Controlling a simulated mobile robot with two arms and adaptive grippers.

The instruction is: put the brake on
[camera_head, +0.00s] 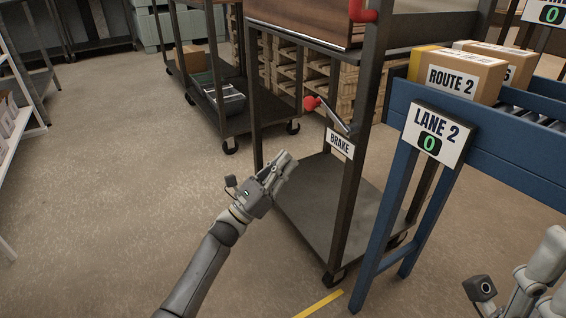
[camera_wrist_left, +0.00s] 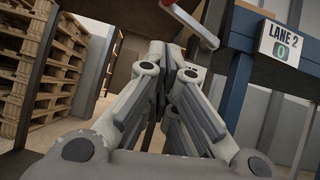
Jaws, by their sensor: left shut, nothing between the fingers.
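The brake lever (camera_head: 333,115) is a grey bar with a red knob (camera_head: 311,103) at its upper left end, above a white BRAKE sign (camera_head: 340,143) on the dark cart (camera_head: 347,200). The lever slants down to the right from its knob. It also shows in the left wrist view (camera_wrist_left: 192,24), at the top. My left gripper (camera_head: 287,165) is shut and empty, below and left of the lever, apart from it. In the left wrist view its closed fingers (camera_wrist_left: 172,55) are below the lever. My right gripper is partly seen at the lower right edge (camera_head: 541,277); its fingertips are cut off or unclear.
A blue conveyor frame (camera_head: 398,190) with a LANE 2 sign (camera_head: 437,133) and ROUTE 2 boxes (camera_head: 458,78) stands right of the cart. Another dark cart (camera_head: 235,122) is behind. A red handle (camera_head: 362,12) is at the cart's upper post. The floor at left is clear.

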